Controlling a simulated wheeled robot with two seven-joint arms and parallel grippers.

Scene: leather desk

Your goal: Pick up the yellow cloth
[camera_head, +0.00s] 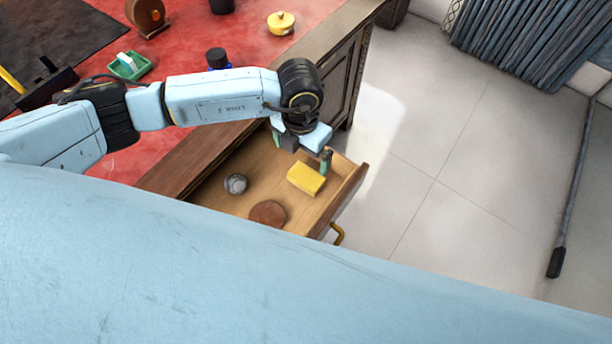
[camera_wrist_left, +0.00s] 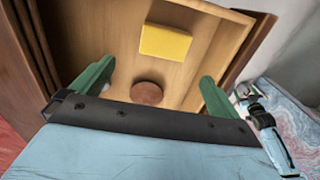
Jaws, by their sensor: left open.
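The yellow cloth (camera_head: 306,179) is a folded, flat rectangular block lying in the open desk drawer (camera_head: 222,206). In the left wrist view the cloth (camera_wrist_left: 165,43) lies on the drawer floor, ahead of the fingers. My left gripper (camera_head: 301,157) hangs over the drawer just beyond the cloth in the head view. Its green fingers (camera_wrist_left: 152,84) are spread apart and empty, not touching the cloth. My right gripper does not show in the head view.
A round brown disc (camera_head: 268,213) and a grey ball-like object (camera_head: 236,184) share the drawer. The drawer's front wall (camera_head: 343,199) rises close to the cloth. A green tray (camera_head: 129,66), dark bottle (camera_head: 217,58) and yellow lidded pot (camera_head: 281,23) stand on the red desktop.

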